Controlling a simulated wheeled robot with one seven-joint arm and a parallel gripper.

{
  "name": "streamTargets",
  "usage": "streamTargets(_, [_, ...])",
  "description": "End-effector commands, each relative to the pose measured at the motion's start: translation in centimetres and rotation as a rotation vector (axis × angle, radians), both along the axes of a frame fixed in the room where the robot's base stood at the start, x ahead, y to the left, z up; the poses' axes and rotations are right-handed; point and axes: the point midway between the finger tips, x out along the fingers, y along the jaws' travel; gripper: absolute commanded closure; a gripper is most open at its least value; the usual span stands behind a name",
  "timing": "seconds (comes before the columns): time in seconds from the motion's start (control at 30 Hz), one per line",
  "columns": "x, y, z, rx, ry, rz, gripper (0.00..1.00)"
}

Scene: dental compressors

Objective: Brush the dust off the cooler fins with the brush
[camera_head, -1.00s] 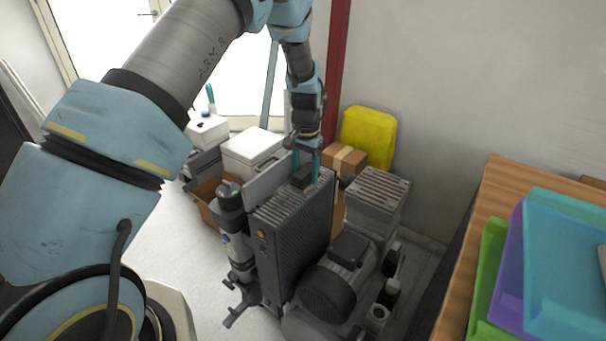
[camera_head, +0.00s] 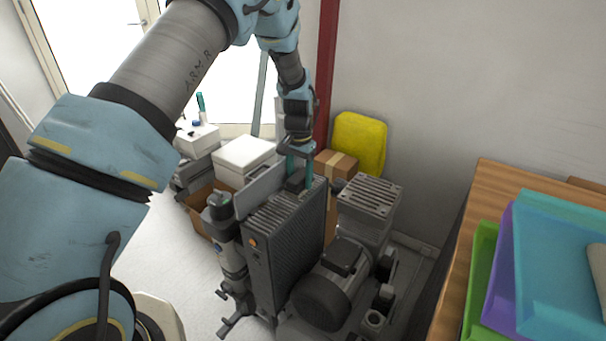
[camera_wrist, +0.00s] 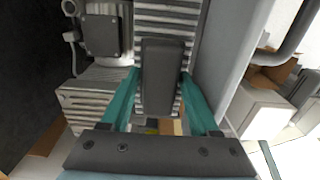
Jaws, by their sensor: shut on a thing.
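The cooler (camera_head: 297,240) is a tall dark grey finned unit standing upright in the middle of the head view. Its ribbed top runs away from me. My gripper (camera_head: 298,168) points down over the far end of that top, its teal fingers shut on a small dark brush (camera_head: 295,184). In the wrist view the brush (camera_wrist: 162,75) is a dark grey block between the teal fingers, over the pale ribbed fins (camera_wrist: 166,18). The brush looks at or just above the fins; I cannot tell whether it touches. Its bristles are hidden, and no dust can be made out.
A motor (camera_head: 322,298) and a ribbed block (camera_head: 369,195) stand close right of the cooler. A grey cylinder (camera_head: 229,248) stands close left. A cardboard box (camera_head: 337,163), yellow container (camera_head: 358,143) and white box (camera_head: 243,155) are behind. A wooden table (camera_head: 470,215) holds coloured trays.

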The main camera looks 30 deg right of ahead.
Motion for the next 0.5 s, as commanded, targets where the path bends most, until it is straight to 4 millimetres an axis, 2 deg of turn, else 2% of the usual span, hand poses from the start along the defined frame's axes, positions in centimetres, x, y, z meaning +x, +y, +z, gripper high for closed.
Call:
streamTargets(0.13, [-0.7,1.1,-0.5,0.009,0.007,0.000,0.82])
streamTargets(0.2, [-0.8,1.3,-0.6,0.009,0.008,0.000,0.99])
streamTargets(0.5, [-1.7,3.0,-0.5,0.011,0.010,0.001,0.99])
